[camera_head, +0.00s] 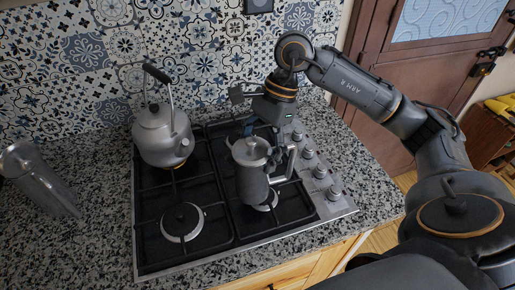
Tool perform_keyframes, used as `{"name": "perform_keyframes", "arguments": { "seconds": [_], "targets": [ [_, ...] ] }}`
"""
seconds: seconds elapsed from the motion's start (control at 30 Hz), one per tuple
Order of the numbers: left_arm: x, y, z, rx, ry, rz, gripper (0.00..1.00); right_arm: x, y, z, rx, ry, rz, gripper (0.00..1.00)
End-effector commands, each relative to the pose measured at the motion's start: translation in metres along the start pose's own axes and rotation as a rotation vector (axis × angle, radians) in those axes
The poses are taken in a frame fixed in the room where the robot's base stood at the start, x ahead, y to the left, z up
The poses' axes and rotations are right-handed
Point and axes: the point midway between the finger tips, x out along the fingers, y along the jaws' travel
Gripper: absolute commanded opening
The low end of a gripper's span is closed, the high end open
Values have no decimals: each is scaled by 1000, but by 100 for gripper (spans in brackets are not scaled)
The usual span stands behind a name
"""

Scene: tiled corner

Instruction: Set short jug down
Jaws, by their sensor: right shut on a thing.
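The short jug (252,186) is a grey metal jug with a lid and a side handle on its right. It is over the right half of the gas hob, near the front right burner, and looks roughly upright. My right gripper (252,128) is at the far side of the jug's top and is shut on it. The fingertips are partly hidden behind the lid. I cannot tell whether the jug's base touches the grate. My left gripper is not in view.
The hob (226,250) has black grates and a row of knobs (319,171) along its right edge. A grey kettle (162,137) stands on the back left burner. A tall metal vessel (40,180) is on the counter at left. The front left burner (182,222) is free.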

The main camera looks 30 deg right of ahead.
Motion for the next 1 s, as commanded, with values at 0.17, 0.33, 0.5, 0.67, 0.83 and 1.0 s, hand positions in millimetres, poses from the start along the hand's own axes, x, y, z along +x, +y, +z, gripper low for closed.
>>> {"name": "perform_keyframes", "arguments": {
  "seconds": [0.17, 0.33, 0.5, 0.67, 0.83, 1.0],
  "targets": [
    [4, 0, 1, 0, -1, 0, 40, 3, 0, -1, 0, 0, 0, 82],
    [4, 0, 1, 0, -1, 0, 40, 3, 0, -1, 1, 0, 0, 97],
    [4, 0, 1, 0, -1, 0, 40, 3, 0, -1, 1, 0, 0, 97],
    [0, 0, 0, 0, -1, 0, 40, 0, 0, 0, 1, 0, 0, 97],
    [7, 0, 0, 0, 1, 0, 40, -18, -2, -1, 0, 0, -7, 97],
    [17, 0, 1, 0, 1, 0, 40, -57, -2, 0, -1, -1, -8, 97]
  ]
}}
